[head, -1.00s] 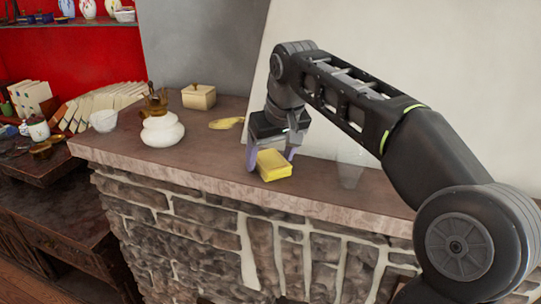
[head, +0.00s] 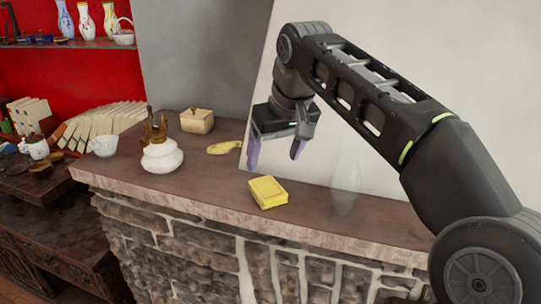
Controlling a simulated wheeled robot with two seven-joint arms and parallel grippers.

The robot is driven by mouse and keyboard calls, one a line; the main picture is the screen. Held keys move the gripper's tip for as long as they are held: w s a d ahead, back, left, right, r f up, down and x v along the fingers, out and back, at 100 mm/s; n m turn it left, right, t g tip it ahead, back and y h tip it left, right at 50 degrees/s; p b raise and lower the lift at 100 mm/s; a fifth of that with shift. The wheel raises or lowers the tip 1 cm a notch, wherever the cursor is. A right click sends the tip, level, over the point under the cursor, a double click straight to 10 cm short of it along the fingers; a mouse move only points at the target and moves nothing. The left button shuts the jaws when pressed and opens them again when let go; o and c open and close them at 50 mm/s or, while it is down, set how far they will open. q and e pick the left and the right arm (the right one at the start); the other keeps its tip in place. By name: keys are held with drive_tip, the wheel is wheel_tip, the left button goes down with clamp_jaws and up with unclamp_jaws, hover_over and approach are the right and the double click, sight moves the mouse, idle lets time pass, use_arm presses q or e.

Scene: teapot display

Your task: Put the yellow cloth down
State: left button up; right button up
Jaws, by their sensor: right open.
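The yellow cloth (head: 268,192) is a folded block lying flat on the brown mantel top (head: 215,178), close to its front edge. My right gripper (head: 275,155) is above and a little behind the cloth, apart from it. Its two purple fingers are spread wide with nothing between them. My left gripper is not in view.
A clear glass vase (head: 346,182) stands right of the cloth. A side table (head: 40,185) with books is at the left.

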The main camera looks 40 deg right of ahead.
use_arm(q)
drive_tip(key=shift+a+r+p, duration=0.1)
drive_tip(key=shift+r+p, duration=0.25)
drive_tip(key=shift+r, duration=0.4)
use_arm(e)
drive_tip(key=shift+v, duration=0.8)
